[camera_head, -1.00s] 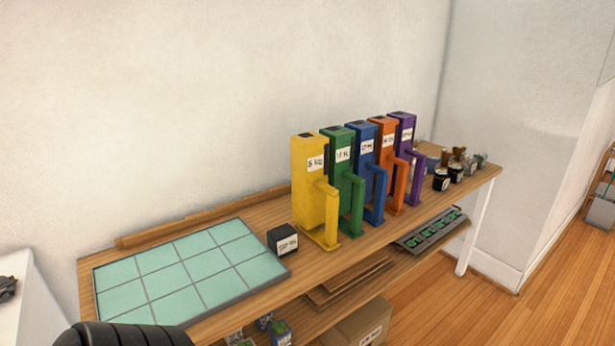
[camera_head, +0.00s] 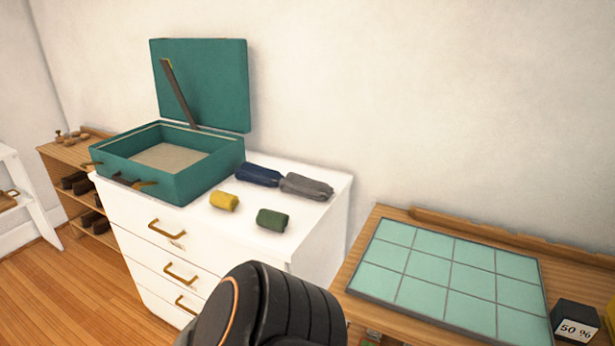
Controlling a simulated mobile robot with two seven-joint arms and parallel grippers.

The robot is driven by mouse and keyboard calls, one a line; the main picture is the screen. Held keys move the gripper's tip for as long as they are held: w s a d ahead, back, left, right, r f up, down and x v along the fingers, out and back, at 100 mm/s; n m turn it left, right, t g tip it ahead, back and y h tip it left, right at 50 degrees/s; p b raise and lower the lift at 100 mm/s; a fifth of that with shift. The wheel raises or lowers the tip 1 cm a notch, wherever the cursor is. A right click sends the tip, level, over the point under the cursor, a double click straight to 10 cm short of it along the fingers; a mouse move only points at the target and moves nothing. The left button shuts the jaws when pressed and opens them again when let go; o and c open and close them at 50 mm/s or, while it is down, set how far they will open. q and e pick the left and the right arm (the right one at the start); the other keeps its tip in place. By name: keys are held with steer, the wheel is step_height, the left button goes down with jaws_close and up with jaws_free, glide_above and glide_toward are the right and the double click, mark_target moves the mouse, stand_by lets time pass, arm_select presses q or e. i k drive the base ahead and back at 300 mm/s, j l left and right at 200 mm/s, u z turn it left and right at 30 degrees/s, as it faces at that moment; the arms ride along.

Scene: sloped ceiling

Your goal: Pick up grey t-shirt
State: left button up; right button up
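A rolled grey cloth (camera_head: 306,186), which looks like the grey t-shirt, lies on top of the white dresser (camera_head: 330,182) near its right back corner. A rolled navy cloth (camera_head: 258,175) lies end to end with it on the left. A yellow roll (camera_head: 224,201) and a green roll (camera_head: 272,219) lie in front of them. Neither gripper is in view. A dark rounded part of my own arm shows at the bottom centre, in front of the dresser.
An open teal suitcase (camera_head: 188,187) stands on the dresser's left side, lid up. A wooden workbench with a green tiled mat (camera_head: 450,270) and a black box (camera_head: 575,321) is on the right. A low wooden shelf (camera_head: 62,158) stands at the left. Wooden floor shows at lower left.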

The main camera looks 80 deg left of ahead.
mark_target(294, 183)
steer(key=u, duration=1.55)
